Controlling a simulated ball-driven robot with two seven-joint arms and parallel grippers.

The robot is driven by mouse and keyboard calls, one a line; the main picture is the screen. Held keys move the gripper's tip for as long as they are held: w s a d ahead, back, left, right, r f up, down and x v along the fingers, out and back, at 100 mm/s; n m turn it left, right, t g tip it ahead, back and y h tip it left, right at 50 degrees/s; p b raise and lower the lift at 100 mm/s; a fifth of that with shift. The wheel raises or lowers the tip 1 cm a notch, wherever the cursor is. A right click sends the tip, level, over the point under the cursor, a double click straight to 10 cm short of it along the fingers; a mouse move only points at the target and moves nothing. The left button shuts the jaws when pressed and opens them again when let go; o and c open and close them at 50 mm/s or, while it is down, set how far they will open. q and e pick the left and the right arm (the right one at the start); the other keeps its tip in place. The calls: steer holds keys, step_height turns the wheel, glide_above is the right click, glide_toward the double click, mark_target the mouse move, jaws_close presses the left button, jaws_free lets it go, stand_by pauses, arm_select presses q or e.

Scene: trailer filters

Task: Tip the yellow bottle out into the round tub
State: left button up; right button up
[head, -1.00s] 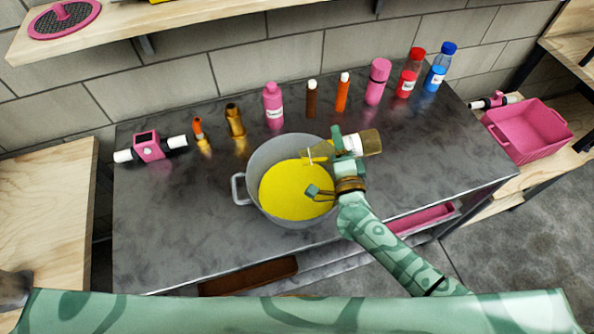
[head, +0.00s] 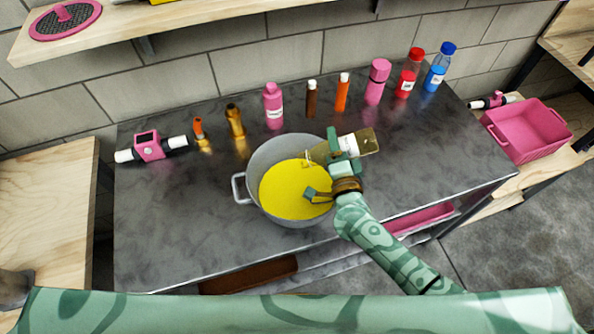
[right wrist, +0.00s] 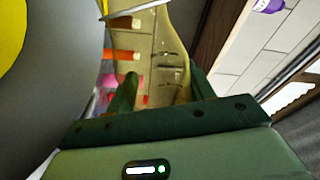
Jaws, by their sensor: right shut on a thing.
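The yellow bottle (head: 362,142) is see-through, with a pale label, and lies tilted nearly on its side. Its narrow neck points left over the round tub (head: 262,152). The tub is grey with side handles and stands on the dark counter; a bright yellow surface shows inside it. My right gripper (head: 344,152) is shut on the bottle, above the tub's right rim. In the right wrist view the bottle (right wrist: 160,62) sits between the two green fingers (right wrist: 163,92). I cannot tell whether anything flows from its mouth. My left gripper is out of view.
Behind the tub stand a pink bottle (head: 273,106), a brown one (head: 312,100), an orange one (head: 342,94) and several others. A pink-and-white device (head: 149,146) lies at left. A pink crate (head: 527,130) stands at right. The front left counter is clear.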

mark_target(326, 142)
steer(key=shift+a+n, duration=0.25)
steer(key=shift+n, duration=0.25)
steer(key=shift+s+a+r+n+p, duration=0.1)
steer(key=shift+a+r+n+p, duration=0.4)
steer(key=shift+n+p, duration=0.45)
steer(key=shift+s+a+r+n+p, duration=0.1)
steer(key=shift+a+r+n+p, duration=0.4)
steer(key=shift+n+p, duration=0.4)
stand_by(1.1)
steer(key=shift+f, duration=0.1)
stand_by(0.7)
